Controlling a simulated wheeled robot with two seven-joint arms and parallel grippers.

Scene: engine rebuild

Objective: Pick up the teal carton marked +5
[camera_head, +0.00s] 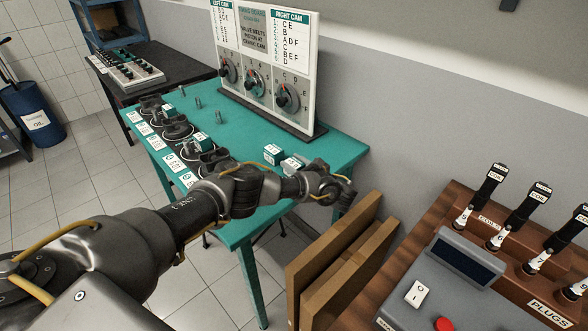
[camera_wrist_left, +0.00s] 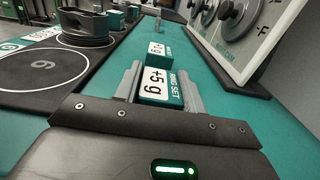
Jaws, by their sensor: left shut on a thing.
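The teal-and-white carton marked +5 g (camera_wrist_left: 162,86) sits between the two fingers of my left gripper (camera_wrist_left: 160,92) in the left wrist view. The fingers are shut on its sides. In the head view this carton (camera_head: 292,163) is at the near right part of the teal table, with my left gripper (camera_head: 296,172) at it. I cannot tell if it is lifted off the table. A second teal-and-white carton (camera_wrist_left: 159,50) stands just beyond it, and it also shows in the head view (camera_head: 272,152). My right gripper is out of view.
The teal table (camera_head: 235,225) holds a row of pistons on dark numbered mats (camera_wrist_left: 45,75) at the left. A white dial board (camera_head: 265,65) stands along its back. Brown panels (camera_head: 335,265) and a wooden bench with coils (camera_head: 480,225) are at the right.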

